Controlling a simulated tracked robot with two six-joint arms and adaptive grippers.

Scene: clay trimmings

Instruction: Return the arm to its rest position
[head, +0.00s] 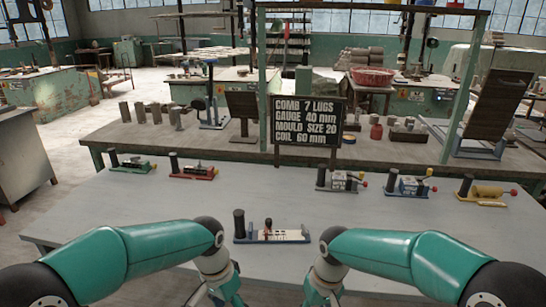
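My two green and black arms reach in from the bottom corners and bend down near the middle of the picture. My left gripper (229,291) is low at the bottom edge, left of centre. My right gripper (322,290) is at the bottom edge, right of centre. The bottom edge cuts off both grippers, so I cannot tell whether their fingers are open or shut. No object shows in either one. Between and beyond the arms, a small fixture (284,236) with a pale strip and a dark post stands on the grey table (150,205).
Several similar fixtures line the table's far side, including a green one (131,164), a red one (194,172) and a yellow one (485,193). A black sign (307,120) with white lettering stands behind them. The table's middle left is clear. A workbench (165,138) lies beyond.

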